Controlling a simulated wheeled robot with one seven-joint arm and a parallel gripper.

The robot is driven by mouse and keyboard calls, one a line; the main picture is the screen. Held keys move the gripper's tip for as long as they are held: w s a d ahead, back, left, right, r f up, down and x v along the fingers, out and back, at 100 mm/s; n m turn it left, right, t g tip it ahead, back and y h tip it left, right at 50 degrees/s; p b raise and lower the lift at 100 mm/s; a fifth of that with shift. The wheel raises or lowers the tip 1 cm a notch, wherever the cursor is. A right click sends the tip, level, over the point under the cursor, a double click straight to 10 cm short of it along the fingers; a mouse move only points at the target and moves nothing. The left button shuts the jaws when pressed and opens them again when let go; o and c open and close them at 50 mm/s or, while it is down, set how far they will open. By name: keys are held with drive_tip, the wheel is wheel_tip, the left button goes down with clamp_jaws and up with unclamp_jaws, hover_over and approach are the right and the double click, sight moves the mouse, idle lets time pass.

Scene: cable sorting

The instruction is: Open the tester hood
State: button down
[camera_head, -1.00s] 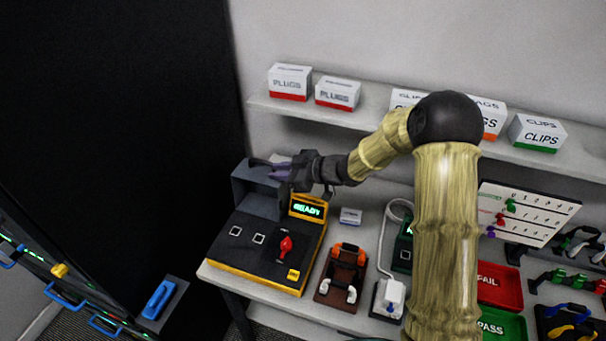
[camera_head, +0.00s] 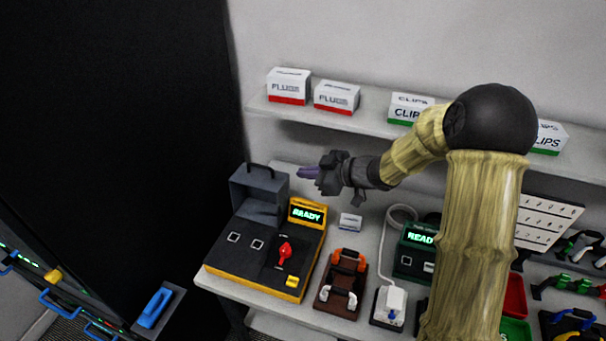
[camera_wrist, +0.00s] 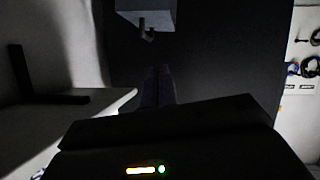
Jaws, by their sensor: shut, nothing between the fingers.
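The tester (camera_head: 262,262) is a black box with yellow edges on the bench, with a red knob (camera_head: 285,250) and a lit READY screen (camera_head: 307,213). Its grey hood (camera_head: 262,195) stands raised at the rear left, off the tester's top face. The hood's dark handle (camera_head: 261,168) is at its upper edge. My gripper (camera_head: 307,172) is right of the hood, apart from it, shut and empty, pointing left. Its fingers (camera_wrist: 158,86) show dimly in the wrist view. A grey block with a dark bent handle (camera_wrist: 148,12) there may be the hood; I cannot be sure.
A shelf (camera_head: 370,123) with white boxes runs behind my arm. Right of the tester are a brown holder (camera_head: 341,285), a white device (camera_head: 388,305) with a cable and a green READY unit (camera_head: 414,262). A dark panel stands at the left.

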drive_tip(key=s+d+m+t+h, duration=0.35)
drive_tip(key=d+m+h, duration=0.5)
drive_tip(key=d, duration=0.45)
drive_tip(key=s+d+f+m+g+h, duration=0.1)
drive_tip(key=s+d+m+g, duration=0.1)
drive_tip(key=s, duration=0.8)
drive_tip(key=s+d+m+g+h, duration=0.2)
drive_tip(key=s+d+m+g, duration=0.1)
drive_tip(key=s, duration=0.7)
drive_tip(key=shift+d+f+m+g, duration=0.2)
drive_tip(key=shift+f+m+g, duration=0.15)
drive_tip(key=shift+m+g, duration=0.45)
drive_tip(key=shift+h, duration=0.25)
